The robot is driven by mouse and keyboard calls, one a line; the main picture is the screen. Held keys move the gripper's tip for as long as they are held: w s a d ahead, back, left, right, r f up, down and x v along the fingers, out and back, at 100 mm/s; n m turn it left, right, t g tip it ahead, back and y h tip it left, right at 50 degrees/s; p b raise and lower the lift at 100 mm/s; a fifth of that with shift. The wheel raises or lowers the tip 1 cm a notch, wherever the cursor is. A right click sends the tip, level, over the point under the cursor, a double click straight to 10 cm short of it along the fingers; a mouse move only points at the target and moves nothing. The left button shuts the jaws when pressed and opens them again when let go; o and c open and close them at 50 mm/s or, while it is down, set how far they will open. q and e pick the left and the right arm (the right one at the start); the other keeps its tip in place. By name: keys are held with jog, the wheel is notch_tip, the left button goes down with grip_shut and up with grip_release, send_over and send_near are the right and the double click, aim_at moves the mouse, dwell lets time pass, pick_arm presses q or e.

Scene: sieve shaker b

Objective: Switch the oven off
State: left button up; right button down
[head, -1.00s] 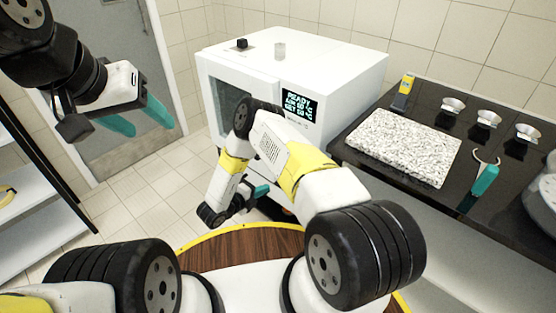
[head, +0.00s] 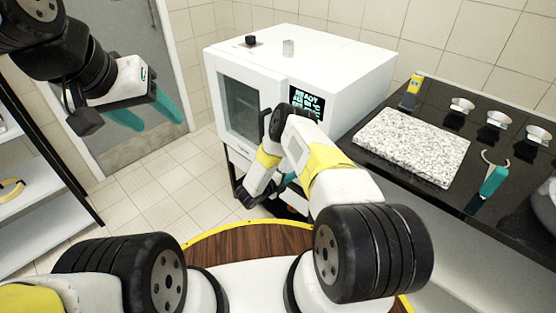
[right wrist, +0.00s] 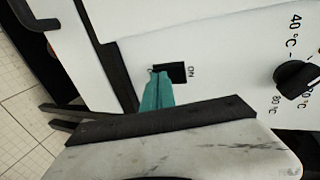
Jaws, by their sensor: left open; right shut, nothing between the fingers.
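The white oven (head: 330,60) stands ahead, its door shut and its lit display (head: 306,102) beginning with READY. In the right wrist view a black rocker switch (right wrist: 177,72) sits in the oven's white panel beside the label ON. My right gripper (right wrist: 157,80) is shut and empty, its teal fingertips at the edge of the switch; I cannot tell whether they touch it. In the head view the right gripper (head: 288,178) is partly hidden by my own arm, low at the oven's front. My left gripper (head: 152,110) is open and empty, raised at the left.
A black dial (right wrist: 295,78) with temperature marks is beside the switch. A black counter (head: 415,195) at the right bears a granite slab (head: 412,146), several small metal cups and a teal-handled tool (head: 493,180). A shelf (head: 40,200) stands at the left. The floor between is clear.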

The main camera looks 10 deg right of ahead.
jog(key=shift+w+d, duration=0.15)
jog(key=shift+d, duration=0.05)
jog(key=shift+w+d+f, duration=0.15)
jog(key=shift+d, duration=0.05)
dwell(0.4)
jog(key=shift+w+r, duration=0.1)
jog(key=shift+r, duration=0.8)
